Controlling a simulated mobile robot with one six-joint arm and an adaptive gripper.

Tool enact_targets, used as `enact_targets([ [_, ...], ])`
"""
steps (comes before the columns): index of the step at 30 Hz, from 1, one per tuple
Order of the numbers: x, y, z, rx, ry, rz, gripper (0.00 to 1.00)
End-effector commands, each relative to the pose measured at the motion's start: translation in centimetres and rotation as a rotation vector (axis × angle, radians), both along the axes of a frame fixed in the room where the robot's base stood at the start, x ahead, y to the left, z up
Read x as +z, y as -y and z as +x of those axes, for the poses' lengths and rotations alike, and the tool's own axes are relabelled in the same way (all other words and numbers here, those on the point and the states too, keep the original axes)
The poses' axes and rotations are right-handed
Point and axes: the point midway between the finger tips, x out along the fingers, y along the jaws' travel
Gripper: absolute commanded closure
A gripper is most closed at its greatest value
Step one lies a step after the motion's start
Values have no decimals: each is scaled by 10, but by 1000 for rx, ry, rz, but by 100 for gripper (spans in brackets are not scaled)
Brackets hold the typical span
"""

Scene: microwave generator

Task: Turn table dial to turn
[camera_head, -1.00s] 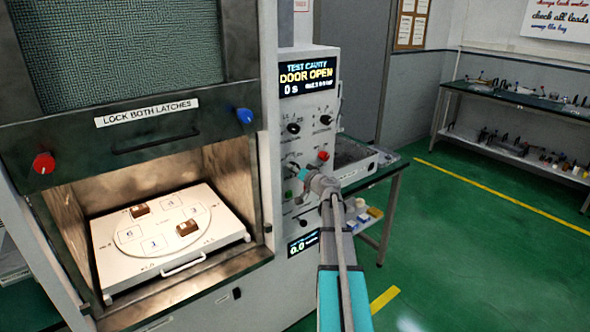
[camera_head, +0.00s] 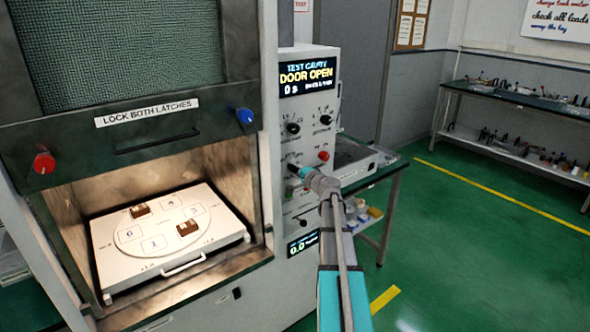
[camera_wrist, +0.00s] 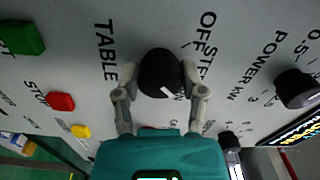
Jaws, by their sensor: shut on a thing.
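In the head view my gripper (camera_head: 300,172) is at the control panel (camera_head: 311,108), where the arm's end hides most of the dial.
The wrist view shows a power knob (camera_wrist: 295,88) to the right and green (camera_wrist: 22,38), red (camera_wrist: 61,102) and yellow (camera_wrist: 80,131) buttons to the left. The open cavity holds a white tray (camera_head: 120,262). The display (camera_head: 306,76) reads DOOR OPEN.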

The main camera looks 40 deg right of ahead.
Motion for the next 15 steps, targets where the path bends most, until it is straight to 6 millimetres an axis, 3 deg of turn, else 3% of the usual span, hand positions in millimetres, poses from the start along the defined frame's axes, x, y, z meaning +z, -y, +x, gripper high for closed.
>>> enact_targets([
  [15,0,1,1,-2,1,55,94],
])
